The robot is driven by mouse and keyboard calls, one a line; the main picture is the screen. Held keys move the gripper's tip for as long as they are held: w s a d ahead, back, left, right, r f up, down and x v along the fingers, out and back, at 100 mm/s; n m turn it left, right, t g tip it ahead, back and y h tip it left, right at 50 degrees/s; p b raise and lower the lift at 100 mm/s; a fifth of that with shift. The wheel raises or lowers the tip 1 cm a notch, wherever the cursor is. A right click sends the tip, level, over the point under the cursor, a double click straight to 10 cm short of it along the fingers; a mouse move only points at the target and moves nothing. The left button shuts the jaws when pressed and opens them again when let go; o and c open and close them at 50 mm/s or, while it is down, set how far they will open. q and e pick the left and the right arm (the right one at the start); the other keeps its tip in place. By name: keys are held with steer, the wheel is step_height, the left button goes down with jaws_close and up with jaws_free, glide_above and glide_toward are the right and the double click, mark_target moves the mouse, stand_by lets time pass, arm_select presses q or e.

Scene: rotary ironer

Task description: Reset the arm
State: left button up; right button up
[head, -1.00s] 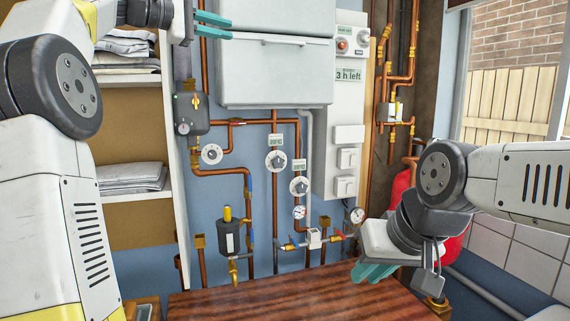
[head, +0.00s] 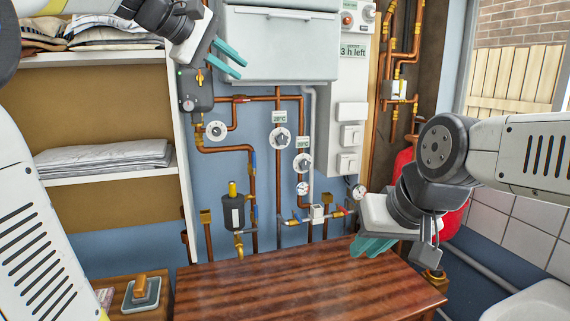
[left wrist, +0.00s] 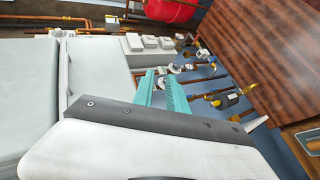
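My left gripper (head: 238,62) is in front of the grey wall cabinet's lower left edge in the head view, pointing down and to the right. Its two teal fingers stand apart with nothing between them. They also show apart and empty in the left wrist view (left wrist: 162,88). My right gripper (head: 374,246) hangs low over the right back part of the wooden table (head: 290,285), teal fingers downward. Its fingers overlap from this angle, so their gap cannot be judged. No object shows in it.
Copper pipes with dials (head: 280,138) and valves run along the blue wall behind the table. A shelf unit (head: 110,190) with folded cloths stands at left. A red tank (head: 402,170) is behind my right arm. A small side table (head: 140,310) is at lower left.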

arm_select(q)
steer(key=s+a+f+m+g+y, duration=0.1)
steer(key=s+f+m+y, duration=0.2)
steer(key=s+f, duration=0.8)
steer(key=s+a+f+m+g+y, duration=0.1)
steer(key=s+f+m+y, duration=0.2)
steer(key=s+f, duration=0.8)
step_height(320, 180, down, 8)
steer(key=m, duration=0.2)
steer(key=shift+s+a+m+g, duration=0.3)
steer(key=shift+a+g, duration=0.05)
steer(key=shift+g, duration=0.05)
steer(key=shift+f, duration=0.1)
